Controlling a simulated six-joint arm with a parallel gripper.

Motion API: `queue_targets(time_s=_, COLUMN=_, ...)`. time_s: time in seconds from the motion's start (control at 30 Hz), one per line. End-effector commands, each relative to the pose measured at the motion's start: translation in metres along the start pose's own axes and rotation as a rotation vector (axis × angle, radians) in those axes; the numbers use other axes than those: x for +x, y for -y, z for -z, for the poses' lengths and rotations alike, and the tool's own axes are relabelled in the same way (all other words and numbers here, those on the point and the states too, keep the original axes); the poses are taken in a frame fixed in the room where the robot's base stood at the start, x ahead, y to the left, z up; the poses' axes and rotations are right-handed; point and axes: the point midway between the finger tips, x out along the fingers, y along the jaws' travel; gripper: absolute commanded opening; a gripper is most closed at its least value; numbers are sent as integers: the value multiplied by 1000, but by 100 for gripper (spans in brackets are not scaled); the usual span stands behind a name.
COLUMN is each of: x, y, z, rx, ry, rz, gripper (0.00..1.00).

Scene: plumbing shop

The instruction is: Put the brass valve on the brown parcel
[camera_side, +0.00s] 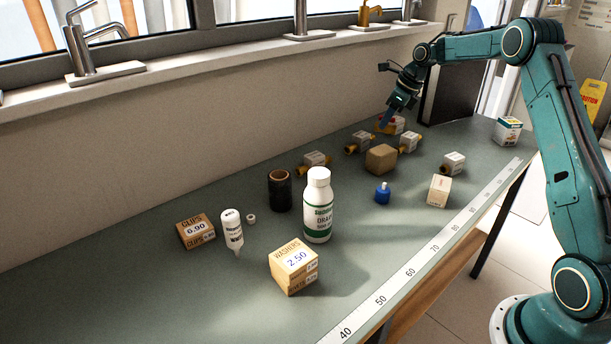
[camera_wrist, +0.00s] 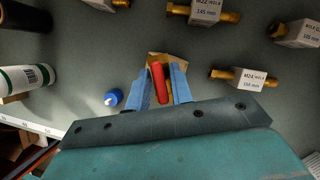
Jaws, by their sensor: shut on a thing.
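The brass valve (camera_wrist: 158,83) shows a red handle between my gripper's blue fingers in the wrist view; most of its body is hidden. In the side view red and brass (camera_side: 381,122) show at the fingertips. My gripper (camera_side: 384,124) is shut on the valve and holds it above the bench; it also shows in the wrist view (camera_wrist: 163,82). The brown parcel (camera_side: 381,159) is a small plain box on the bench, below the gripper in the side view. In the wrist view the parcel (camera_wrist: 170,57) is partly hidden behind the valve and fingers.
Several labelled brass fittings lie around the parcel, including one to its left (camera_side: 360,142) and one to its right (camera_side: 409,143). A blue bottle (camera_side: 382,193) and a pale box (camera_side: 439,191) stand in front. A white bottle (camera_side: 318,207) stands further left.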

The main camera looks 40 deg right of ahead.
Motion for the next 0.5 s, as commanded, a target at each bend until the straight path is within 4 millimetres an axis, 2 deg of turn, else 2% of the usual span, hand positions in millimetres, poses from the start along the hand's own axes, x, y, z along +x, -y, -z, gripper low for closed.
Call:
queue_targets(time_s=0.1, x=10, y=0, z=4, rx=0, ry=1, rz=0, gripper=0)
queue_targets(time_s=0.37, x=14, y=0, z=6, rx=-2, ry=1, rz=0, gripper=0)
queue_targets(time_s=0.5, x=25, y=0, z=10, rx=-1, ry=0, rz=-1, gripper=0)
